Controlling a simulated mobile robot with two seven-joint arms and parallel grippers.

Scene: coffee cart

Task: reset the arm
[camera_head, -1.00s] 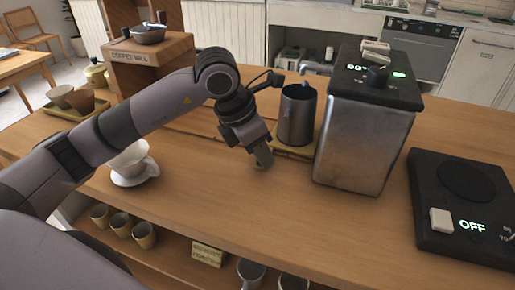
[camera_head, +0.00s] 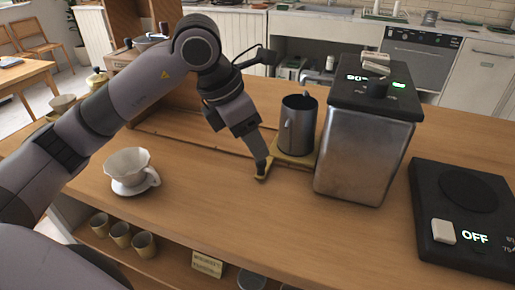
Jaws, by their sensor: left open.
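My left arm comes in from the left and reaches over the wooden counter. Its gripper (camera_head: 263,168) points down just above the counter, left of the metal pitcher (camera_head: 298,126), and looks apart from it. The jaws are open, seen nearly edge-on, and I see nothing held between them. My right gripper is not in view.
A machine with a steel front (camera_head: 360,150) stands right of the pitcher. A black scale reading OFF (camera_head: 465,215) lies at the right. A white dripper (camera_head: 128,165) on a saucer stands at the left. The counter's front middle is clear. Cups sit on the shelf below.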

